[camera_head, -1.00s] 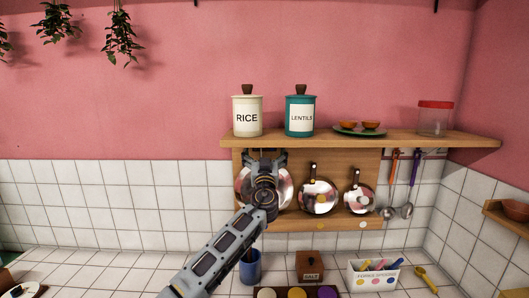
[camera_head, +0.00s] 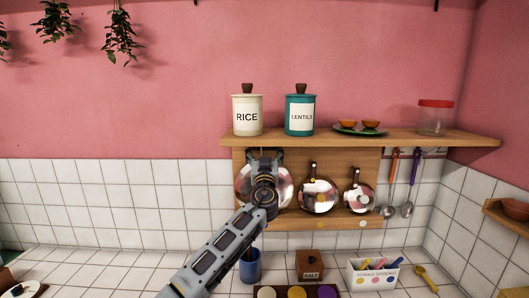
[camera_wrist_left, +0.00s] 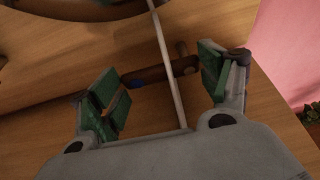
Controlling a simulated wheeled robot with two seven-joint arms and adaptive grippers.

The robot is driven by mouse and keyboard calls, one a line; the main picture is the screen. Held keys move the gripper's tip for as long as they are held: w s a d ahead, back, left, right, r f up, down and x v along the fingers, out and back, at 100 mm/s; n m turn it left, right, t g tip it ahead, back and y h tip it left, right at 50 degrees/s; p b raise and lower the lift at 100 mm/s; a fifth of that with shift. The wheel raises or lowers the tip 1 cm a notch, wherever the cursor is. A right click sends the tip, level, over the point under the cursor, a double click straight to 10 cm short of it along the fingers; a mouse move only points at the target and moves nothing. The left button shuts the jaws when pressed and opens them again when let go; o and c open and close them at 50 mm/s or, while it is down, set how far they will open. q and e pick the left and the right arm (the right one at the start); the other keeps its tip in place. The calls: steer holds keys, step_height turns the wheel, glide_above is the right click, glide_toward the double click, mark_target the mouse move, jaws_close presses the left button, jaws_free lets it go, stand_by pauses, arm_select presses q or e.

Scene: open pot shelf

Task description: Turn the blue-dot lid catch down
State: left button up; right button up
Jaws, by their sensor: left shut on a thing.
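The blue-dot lid catch (camera_wrist_left: 155,76) is a dark brown bar in the left wrist view, with a blue spot near its left end. It lies across the gap between the green-padded fingers of my left gripper (camera_wrist_left: 160,82), which is shut on it. In the head view my left gripper (camera_head: 264,154) is at the wooden back board, under the shelf. It covers the catch there and part of a large shiny round lid (camera_head: 284,188). My right gripper is out of view.
Two smaller shiny round pieces (camera_head: 318,196) (camera_head: 359,199) hang to the right, above yellow and white dots. The shelf (camera_head: 400,140) above bears a RICE jar (camera_head: 247,118) and a LENTILS jar (camera_head: 300,115). A blue cup (camera_head: 250,267) stands below.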

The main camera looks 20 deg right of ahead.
arm_select(q)
steer(key=shift+f, duration=0.1)
steer(key=shift+f+m+h+b, duration=0.25)
steer(key=shift+m+h+b, duration=0.25)
steer(key=shift+m+b, duration=0.65)
steer(key=shift+a+f+m+g+h, duration=0.15)
steer(key=shift+m+g+h, duration=0.2)
steer(key=shift+m, duration=0.4)
steer(key=shift+m+g+h, duration=0.25)
steer(key=shift+m+h, duration=0.1)
steer(key=shift+m, duration=0.25)
steer(key=shift+w+a+f+m+g+h, duration=0.15)
steer(key=shift+m+g+h, duration=0.25)
steer(key=shift+m, duration=0.7)
steer(key=shift+a+f+m+g+h+p, duration=0.1)
steer(key=shift+m+g+h+p, duration=0.15)
steer(key=shift+m+p, duration=0.4)
steer(key=shift+a+f+m+g+h+p, duration=0.2)
steer(key=shift+m+p, duration=0.25)
steer(key=shift+m, duration=0.3)
steer(key=shift+d+h, duration=0.15)
steer(key=shift+h, duration=0.1)
